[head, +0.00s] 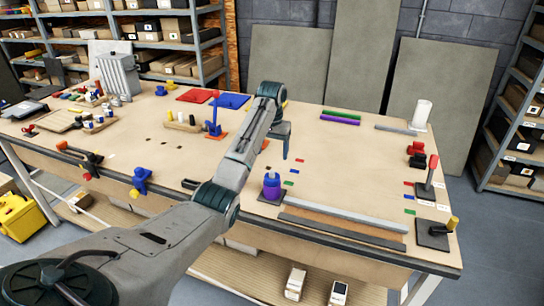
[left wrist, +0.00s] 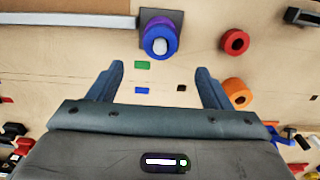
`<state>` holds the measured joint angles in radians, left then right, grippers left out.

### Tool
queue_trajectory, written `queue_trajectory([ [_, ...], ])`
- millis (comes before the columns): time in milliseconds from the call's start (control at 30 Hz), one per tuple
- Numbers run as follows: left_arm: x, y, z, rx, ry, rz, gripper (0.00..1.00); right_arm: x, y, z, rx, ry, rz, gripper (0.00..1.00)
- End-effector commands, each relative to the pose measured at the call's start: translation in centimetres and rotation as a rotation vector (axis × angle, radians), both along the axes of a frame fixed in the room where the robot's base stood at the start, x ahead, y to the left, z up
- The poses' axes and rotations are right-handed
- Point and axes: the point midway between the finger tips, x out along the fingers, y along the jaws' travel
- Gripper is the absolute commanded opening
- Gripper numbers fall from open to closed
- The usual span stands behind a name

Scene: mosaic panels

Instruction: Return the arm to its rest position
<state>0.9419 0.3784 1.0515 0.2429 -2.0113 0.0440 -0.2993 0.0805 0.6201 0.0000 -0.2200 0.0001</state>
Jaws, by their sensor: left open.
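My left gripper (head: 277,145) hangs above the middle of the wooden workbench (head: 335,160), at the end of my grey arm coming in from the lower left. Its two fingers are apart and nothing is between them; the left wrist view also shows this open gripper (left wrist: 160,70). In the left wrist view a small green tile (left wrist: 142,65) and a blue tile (left wrist: 142,90) lie on the bench beneath the gap. A purple and blue ring stack (head: 271,188) stands near the front edge, apart from the fingers. My right gripper does not show.
Long grey strips (head: 345,215) lie along the front. Posts on dark bases, such as the red-topped one (head: 432,165), stand at the right. An orange ring (left wrist: 237,90) lies near one finger in the wrist view. A metal bin (head: 118,75) is at the back left.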

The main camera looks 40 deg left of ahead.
Motion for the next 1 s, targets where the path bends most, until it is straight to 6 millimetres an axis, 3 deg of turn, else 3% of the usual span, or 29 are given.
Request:
queue_trajectory([
  [733, -0.1, -0.1, 0.0, 0.003, 0.000, -0.003, 0.72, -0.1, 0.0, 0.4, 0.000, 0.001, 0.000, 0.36],
  [867, -1.1, -1.1, -2.5, 0.024, -0.005, -0.024, 0.72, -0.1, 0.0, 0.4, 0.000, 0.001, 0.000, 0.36],
  [1000, -3.8, -3.2, -7.6, 0.069, -0.022, -0.072, 0.72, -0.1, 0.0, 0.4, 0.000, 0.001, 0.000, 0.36],
])
